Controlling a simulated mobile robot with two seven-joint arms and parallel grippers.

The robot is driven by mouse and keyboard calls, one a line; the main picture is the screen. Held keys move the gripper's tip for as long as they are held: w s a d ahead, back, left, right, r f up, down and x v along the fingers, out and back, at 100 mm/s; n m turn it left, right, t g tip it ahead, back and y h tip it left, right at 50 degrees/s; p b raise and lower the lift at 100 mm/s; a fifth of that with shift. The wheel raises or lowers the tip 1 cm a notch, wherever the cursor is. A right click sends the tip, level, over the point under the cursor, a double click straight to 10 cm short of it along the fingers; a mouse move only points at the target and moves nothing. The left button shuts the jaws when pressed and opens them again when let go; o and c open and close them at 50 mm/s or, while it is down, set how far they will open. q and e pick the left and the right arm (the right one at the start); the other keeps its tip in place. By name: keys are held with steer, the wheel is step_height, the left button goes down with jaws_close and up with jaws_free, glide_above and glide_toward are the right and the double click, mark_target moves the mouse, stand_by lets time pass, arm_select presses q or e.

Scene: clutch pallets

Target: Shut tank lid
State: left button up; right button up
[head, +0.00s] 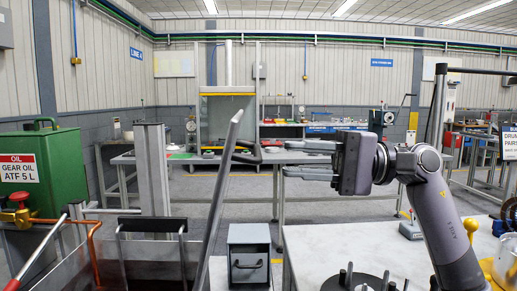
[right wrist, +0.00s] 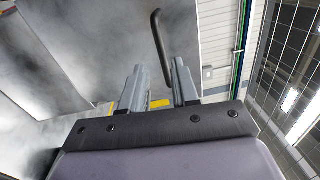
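The tank lid (head: 215,195) stands raised and nearly edge-on in the head view, a thin grey panel tilted slightly to the right. Its black bar handle (head: 248,153) sticks out on the right side near the top; a black handle (right wrist: 160,45) also shows in the right wrist view, beyond the fingertips. The tank (head: 150,252) is at lower left, partly cut off by the frame. My right gripper (head: 291,159) points left, to the right of the handle, with its fingers apart and nothing between them. It is also open in the right wrist view (right wrist: 158,66). My left gripper is out of view.
A white-topped table (head: 345,245) with metal parts stands at front right, under my right arm. A small grey drawer box (head: 249,250) is just right of the lid. A green oil tank (head: 40,170) is at left. A workbench (head: 225,159) stands behind.

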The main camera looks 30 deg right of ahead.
mark_target(258, 150)
steer(key=p+x, duration=0.1)
steer(key=x, duration=0.2)
steer(key=p+x, duration=0.1)
steer(key=x, duration=0.3)
steer(key=shift+w+d+r+p, duration=0.2)
steer(key=shift+w+p, duration=0.1)
steer(key=shift+p, duration=0.05)
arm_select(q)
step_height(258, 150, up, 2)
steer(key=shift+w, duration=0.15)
arm_select(e)
jaws_close()
